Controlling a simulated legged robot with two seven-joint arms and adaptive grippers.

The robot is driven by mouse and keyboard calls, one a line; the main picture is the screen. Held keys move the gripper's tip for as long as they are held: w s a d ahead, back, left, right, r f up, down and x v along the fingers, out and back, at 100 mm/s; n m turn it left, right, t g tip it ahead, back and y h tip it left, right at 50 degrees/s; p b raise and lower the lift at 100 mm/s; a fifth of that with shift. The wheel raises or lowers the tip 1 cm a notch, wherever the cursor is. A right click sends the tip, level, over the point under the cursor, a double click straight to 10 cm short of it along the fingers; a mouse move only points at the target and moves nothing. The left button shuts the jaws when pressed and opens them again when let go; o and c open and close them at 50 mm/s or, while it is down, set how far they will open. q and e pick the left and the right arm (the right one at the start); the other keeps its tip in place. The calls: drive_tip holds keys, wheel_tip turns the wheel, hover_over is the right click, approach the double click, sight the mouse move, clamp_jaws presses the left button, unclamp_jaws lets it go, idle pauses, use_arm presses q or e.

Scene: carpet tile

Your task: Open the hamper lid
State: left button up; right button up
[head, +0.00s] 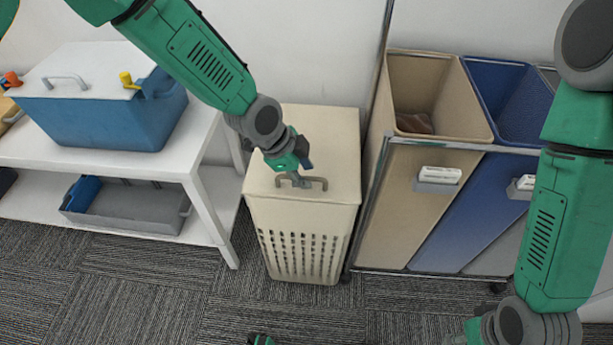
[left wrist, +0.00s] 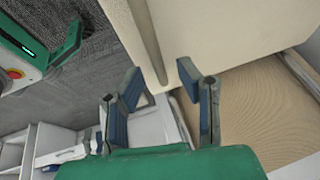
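The hamper (head: 305,235) is a cream box with slotted sides, standing on the carpet. Its lid (head: 325,130) lies flat and closed on top. A grey-brown bar handle (head: 318,182) sits near the lid's front edge. My left gripper (head: 296,177) is at the handle, partly covering it. In the left wrist view, the left gripper's blue-padded fingers (left wrist: 160,75) are spread apart. The handle bar (left wrist: 146,40) runs toward the gap between them; I cannot tell whether they touch it. My right arm comes down at the right, and its gripper does not show clearly.
A tan bin (head: 425,200) and a blue bin (head: 465,210) stand in a metal frame close to the hamper's right. A white shelf (head: 205,170) at left holds a blue box (head: 100,120) and a grey tray (head: 130,212). Carpet is clear in front.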

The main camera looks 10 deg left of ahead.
use_arm(q)
drive_tip(key=shift+w+d+f, duration=0.1)
drive_tip(key=shift+d+f, duration=0.05)
drive_tip(key=shift+f, duration=0.3)
clamp_jaws()
drive_tip(key=shift+r, duration=0.1)
drive_tip(key=w+r+g+p, duration=0.1)
drive_tip(key=w+r+p, duration=0.3)
drive_tip(key=r, duration=0.4)
drive_tip(key=w+r+g+p, duration=0.1)
drive_tip(key=w+r+p, duration=0.2)
drive_tip(key=w+r, duration=0.2)
drive_tip(key=shift+w+r+n+g+p, duration=0.2)
drive_tip(key=shift+r+n+g+p, duration=0.15)
drive_tip(key=shift+r, duration=1.55)
drive_tip(key=shift+a, duration=0.2)
